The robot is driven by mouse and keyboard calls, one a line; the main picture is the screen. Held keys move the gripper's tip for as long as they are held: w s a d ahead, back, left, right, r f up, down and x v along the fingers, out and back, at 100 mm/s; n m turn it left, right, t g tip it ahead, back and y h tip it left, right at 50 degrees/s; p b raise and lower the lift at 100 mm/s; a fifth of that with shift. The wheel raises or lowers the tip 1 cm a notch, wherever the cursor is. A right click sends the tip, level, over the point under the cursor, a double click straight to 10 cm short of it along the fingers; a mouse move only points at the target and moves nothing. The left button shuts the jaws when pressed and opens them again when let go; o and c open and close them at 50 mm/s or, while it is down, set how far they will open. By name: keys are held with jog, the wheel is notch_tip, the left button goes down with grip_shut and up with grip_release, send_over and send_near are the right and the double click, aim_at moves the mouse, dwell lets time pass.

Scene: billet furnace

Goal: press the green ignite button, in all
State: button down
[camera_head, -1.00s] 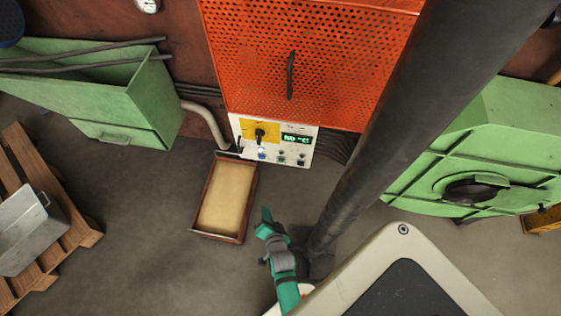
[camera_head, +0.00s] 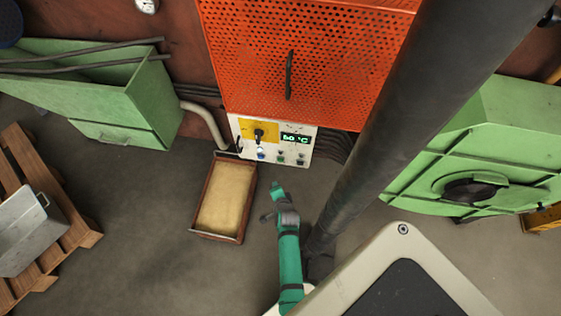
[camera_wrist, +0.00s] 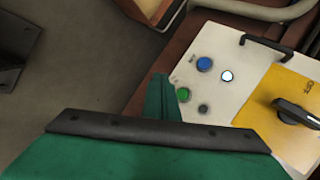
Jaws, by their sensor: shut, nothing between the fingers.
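The green button (camera_wrist: 183,94) is on the white control panel (camera_wrist: 225,45), close to the right of my fingertips in the wrist view. In the head view it appears small in the panel's lower row (camera_head: 281,158); its label is unreadable. My gripper (camera_head: 277,186) is shut and empty, below the panel in the head view. In the wrist view the gripper (camera_wrist: 163,84) points towards the panel, and its fingers hide part of it. I see no contact with the button.
A blue button (camera_wrist: 204,64), a lit white one (camera_wrist: 227,76) and a dark one (camera_wrist: 204,109) sit near the green button. A black rotary switch (camera_head: 259,135) is on a yellow plate, beside a lit display (camera_head: 296,139). A sand-coloured tray (camera_head: 209,230) lies left of my gripper.

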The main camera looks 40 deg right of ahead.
jog(key=w+d, duration=0.5)
jog(key=d, duration=0.1)
jog(key=shift+w+d, duration=0.15)
jog(key=shift+w, duration=0.05)
jog(key=shift+w+d, duration=0.15)
jog(key=shift+w, duration=0.05)
dwell(2.0)
jog(key=shift+w+d, duration=0.15)
jog(key=shift+d, duration=0.05)
jog(key=shift+w+d, duration=0.25)
jog(key=shift+d, duration=0.05)
dwell(1.1)
jog(key=shift+a, duration=0.1)
jog(key=shift+s+a, duration=0.5)
jog(key=shift+a, duration=0.05)
jog(key=shift+s+a, duration=1.65)
jog(key=shift+a, duration=0.25)
